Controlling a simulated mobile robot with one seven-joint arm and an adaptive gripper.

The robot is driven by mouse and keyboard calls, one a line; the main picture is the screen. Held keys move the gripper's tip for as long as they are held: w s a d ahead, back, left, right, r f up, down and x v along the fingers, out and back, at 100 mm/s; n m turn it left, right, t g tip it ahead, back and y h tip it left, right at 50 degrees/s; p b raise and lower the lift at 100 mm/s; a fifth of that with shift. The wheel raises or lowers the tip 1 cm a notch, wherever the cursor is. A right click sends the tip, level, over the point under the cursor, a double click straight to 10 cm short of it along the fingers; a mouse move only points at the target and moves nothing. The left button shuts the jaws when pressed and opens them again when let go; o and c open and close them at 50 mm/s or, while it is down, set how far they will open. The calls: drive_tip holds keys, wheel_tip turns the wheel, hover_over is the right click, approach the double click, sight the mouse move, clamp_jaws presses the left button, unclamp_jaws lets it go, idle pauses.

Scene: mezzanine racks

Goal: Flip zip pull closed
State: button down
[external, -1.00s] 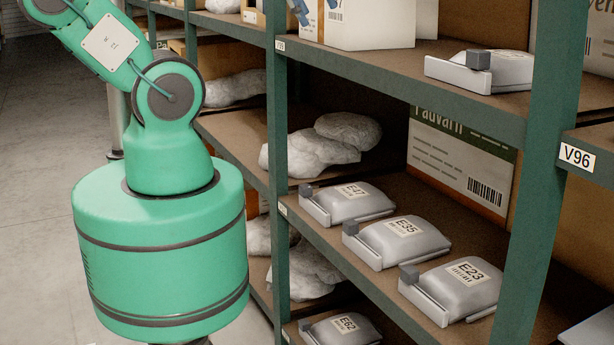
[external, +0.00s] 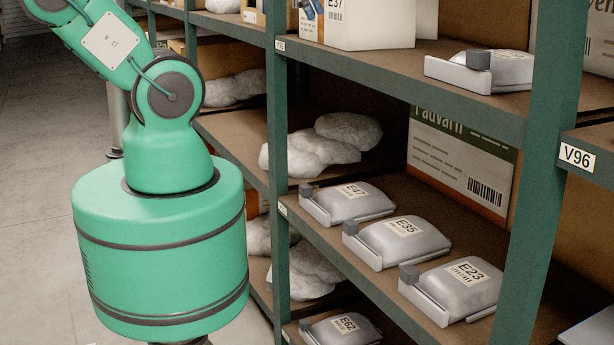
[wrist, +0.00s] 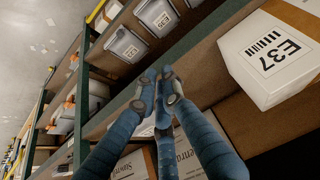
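Grey padded pouches, each with a pale bar and a dark block-shaped pull at one end, lie on the shelves. On the middle shelf are E47 (external: 345,202), E35 (external: 403,241) and E23 (external: 462,287). E62 (external: 343,330) is on the shelf below, and another pouch (external: 497,68) is on the upper shelf. Two labelled pouches show in the wrist view, one nearer (wrist: 127,46) and one farther (wrist: 158,16). My blue gripper (wrist: 160,82) has its fingertips close together in the wrist view. I see nothing held, but whether it is shut is unclear.
A white box labelled E37 (external: 372,22) stands on the upper shelf, and in the wrist view it (wrist: 270,55) is right of my fingers. Green posts (external: 277,150) and shelf edges border the bays. White wrapped bundles (external: 310,152) lie farther left. The aisle floor (external: 45,120) is clear.

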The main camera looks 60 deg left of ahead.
drive_tip(key=w+a+f+n+g+y+p, duration=0.2)
drive_tip(key=w+a+f+n+p, duration=0.15)
drive_tip(key=a+f+p, duration=0.55)
drive_tip(key=s+a+f+n+g+p, duration=0.1)
drive_tip(key=s+a+f+g+p, duration=0.15)
drive_tip(key=a+f, duration=0.85)
drive_tip(key=w+a+f+m+t+h+b, duration=0.1)
drive_tip(key=w+f+m+h+b, duration=0.2)
drive_tip(key=f, duration=1)
drive_tip(key=w+a+f+m+t+h+b, duration=0.1)
drive_tip(key=w+f+b, duration=0.5)
drive_tip(key=f, duration=0.7)
drive_tip(key=shift+w+a+f+m+t+h+b, duration=0.3)
drive_tip(key=shift+w+m+t+h, duration=0.6)
drive_tip(key=shift+h, duration=1)
drive_tip(key=shift+w+d, duration=0.1)
drive_tip(key=shift+w, duration=0.2)
